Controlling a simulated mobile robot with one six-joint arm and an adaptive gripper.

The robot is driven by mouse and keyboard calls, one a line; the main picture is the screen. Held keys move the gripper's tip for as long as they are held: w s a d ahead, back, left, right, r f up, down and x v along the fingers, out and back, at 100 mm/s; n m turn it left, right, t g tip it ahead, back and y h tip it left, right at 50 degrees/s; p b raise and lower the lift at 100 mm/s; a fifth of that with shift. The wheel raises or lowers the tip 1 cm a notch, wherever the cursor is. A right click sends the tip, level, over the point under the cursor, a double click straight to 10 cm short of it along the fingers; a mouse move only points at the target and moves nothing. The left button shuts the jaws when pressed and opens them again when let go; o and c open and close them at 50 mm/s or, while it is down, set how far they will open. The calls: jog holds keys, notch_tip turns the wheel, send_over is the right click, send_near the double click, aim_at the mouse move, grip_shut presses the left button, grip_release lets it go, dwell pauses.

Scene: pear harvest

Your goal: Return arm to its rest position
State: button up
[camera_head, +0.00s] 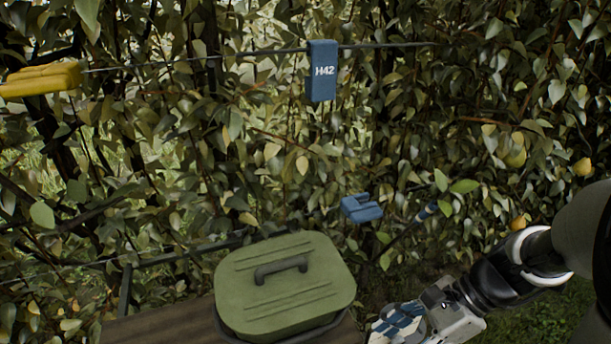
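My arm comes in from the right edge of the head view. My gripper (398,324) is at the bottom, just right of the green lidded box, and reaches toward the lower edge of the picture. Its fingers are partly cut off and lie over blue and white patches, so I cannot tell whether they are open or shut. I see no fruit in it.
A green box (322,302) with a closed, handled lid stands on a wooden board (160,325). A blue H42 tag (322,88) hangs on a wire. A blue clip (361,208) and yellow object (40,80) are near the foliage. Pears (515,157) hang right.

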jog(key=s+a+r+n+t+h, duration=0.1)
jog(key=s+r+n+t+h, duration=0.1)
jog(key=n, duration=0.7)
jog(key=s+r+n+t+h, duration=0.3)
jog(key=s+r+n+h, duration=0.1)
jog(key=r+n, duration=0.5)
jog(key=shift+s+a+h, duration=0.35)
jog(key=shift+a+h, duration=0.05)
jog(key=shift+h, duration=0.5)
jog(key=shift+r, duration=0.1)
